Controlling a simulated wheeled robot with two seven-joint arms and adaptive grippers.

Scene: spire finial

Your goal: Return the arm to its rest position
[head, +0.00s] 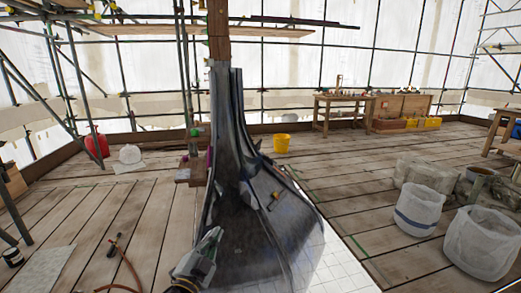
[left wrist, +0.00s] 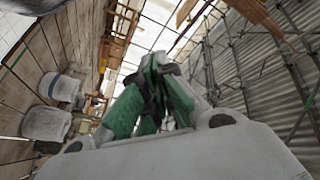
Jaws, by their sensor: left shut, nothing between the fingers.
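My left gripper (head: 207,244) shows low in the head view, in front of the lower left side of the grey metal spire (head: 262,225). It is shut and empty. In the left wrist view its green-sided fingers (left wrist: 150,98) are closed together, with nothing between them. The spire flares out at its base and narrows upward to a wooden post (head: 218,32). A small tool with a yellowish part (head: 275,198) lies on the spire's slope. I cannot tell whether the gripper touches the spire. My right gripper is not in view.
Scaffold poles (head: 185,75) stand at the left and back. White sacks (head: 418,209) stand on the plank floor at the right. A yellow bucket (head: 281,143), a wooden workbench (head: 340,110) and a red container (head: 97,144) stand farther back. A torch with a hose (head: 117,247) lies at the front left.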

